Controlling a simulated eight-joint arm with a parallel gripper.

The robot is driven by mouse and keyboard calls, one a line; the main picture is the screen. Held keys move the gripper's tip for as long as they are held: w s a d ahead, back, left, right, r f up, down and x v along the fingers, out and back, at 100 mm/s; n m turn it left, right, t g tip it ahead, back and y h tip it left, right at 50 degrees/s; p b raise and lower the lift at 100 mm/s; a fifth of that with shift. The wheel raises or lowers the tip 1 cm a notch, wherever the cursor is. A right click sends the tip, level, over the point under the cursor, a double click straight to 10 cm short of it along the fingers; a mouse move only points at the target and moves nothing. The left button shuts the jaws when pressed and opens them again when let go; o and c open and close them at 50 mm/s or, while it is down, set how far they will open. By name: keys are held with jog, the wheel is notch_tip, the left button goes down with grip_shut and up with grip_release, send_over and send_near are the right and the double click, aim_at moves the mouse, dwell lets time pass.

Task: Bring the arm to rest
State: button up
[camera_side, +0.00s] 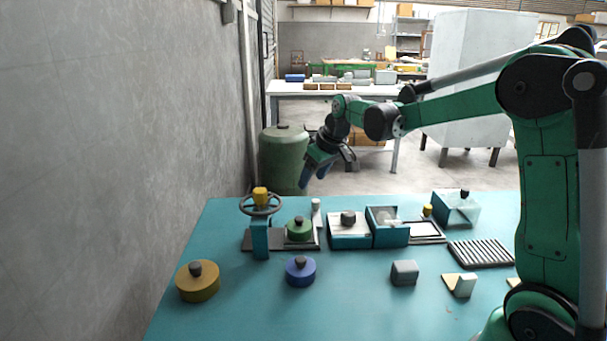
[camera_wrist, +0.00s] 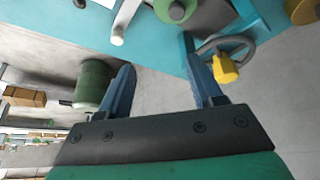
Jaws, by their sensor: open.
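My gripper (camera_side: 316,174) is at the end of my green arm, raised above the far edge of the teal table (camera_side: 345,309) in the side view. Its two blue fingers point down and to the left. In the wrist view my gripper (camera_wrist: 164,88) has its fingers wide apart with nothing between them, only floor behind. It touches nothing that I can see.
A handwheel (camera_side: 260,205) with a yellow knob stands at the table's left. Green (camera_side: 299,229), blue (camera_side: 300,272) and yellow (camera_side: 198,282) round knobbed pieces sit nearby. Teal boxes (camera_side: 390,237) and a ribbed rack (camera_side: 480,253) lie further right. A green drum (camera_side: 283,165) stands behind the table.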

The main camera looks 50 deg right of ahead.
jog(key=s+a+t, duration=0.2)
jog(key=s+a, duration=1.1)
jog(key=s, duration=0.1)
jog(key=shift+s, duration=0.35)
jog(key=shift+r, duration=0.1)
dwell(0.5)
